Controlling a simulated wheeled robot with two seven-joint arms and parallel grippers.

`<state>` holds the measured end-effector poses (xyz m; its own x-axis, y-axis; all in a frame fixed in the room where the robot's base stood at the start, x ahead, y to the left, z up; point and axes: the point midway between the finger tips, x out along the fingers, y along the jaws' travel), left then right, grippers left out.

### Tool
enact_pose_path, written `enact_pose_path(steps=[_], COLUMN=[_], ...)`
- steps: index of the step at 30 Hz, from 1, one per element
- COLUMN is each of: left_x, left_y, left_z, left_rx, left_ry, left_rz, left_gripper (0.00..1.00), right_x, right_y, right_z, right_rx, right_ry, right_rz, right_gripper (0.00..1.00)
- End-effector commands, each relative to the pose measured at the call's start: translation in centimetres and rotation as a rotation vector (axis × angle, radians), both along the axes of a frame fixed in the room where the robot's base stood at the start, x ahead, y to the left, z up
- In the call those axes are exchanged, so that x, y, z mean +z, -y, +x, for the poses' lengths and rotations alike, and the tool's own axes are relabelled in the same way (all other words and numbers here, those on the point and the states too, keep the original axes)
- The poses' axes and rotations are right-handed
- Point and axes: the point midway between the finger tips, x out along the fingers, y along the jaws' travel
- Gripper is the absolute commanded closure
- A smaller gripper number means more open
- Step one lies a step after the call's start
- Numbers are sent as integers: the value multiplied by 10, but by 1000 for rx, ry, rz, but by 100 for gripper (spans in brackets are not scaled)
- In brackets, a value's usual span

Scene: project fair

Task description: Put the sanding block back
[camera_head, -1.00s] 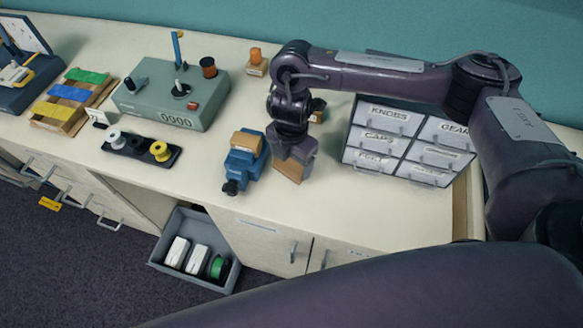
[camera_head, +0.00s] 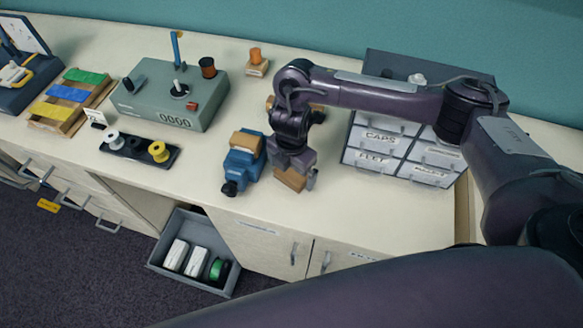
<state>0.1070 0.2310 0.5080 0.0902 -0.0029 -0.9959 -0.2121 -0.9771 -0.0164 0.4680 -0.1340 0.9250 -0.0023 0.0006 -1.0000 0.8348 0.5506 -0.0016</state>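A light-brown wooden block (camera_head: 290,179), which looks like the sanding block, is on the counter just right of a blue vise (camera_head: 240,165). Another wooden piece (camera_head: 246,140) sits at the top of the vise. My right gripper (camera_head: 294,172) points down over the brown block. Its fingers look spread, with one finger standing clear of the block's right side. The gripper hides the block's upper part. I cannot see clearly whether a finger touches it. My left gripper is not in view.
A labelled drawer cabinet (camera_head: 381,138) stands right of the gripper, partly behind my arm. A grey-green control box (camera_head: 150,105), a spool tray (camera_head: 128,156) and a rack of coloured strips (camera_head: 47,113) are at left. An open drawer (camera_head: 210,286) juts out below. The front right counter is clear.

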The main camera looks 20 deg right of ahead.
Motion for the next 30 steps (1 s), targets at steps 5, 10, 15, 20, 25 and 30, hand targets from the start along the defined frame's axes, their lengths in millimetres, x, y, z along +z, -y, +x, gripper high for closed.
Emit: enact_pose_path(steps=[5,10,15,20,25,30], left_x=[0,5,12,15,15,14], left_y=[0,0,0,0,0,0], left_z=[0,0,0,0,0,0], left_rx=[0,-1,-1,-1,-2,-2], left_ry=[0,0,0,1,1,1], left_rz=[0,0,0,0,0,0], left_gripper=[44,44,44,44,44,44], right_x=[1,14,46,78,104,119], right_y=[0,0,0,1,0,0], right_z=[0,1,3,2,1,1], right_rx=[0,2,3,2,2,1], right_ry=[0,3,9,7,5,1], right_rz=[0,1,0,-1,-2,0], right_gripper=[2,2,2,2,2,2])
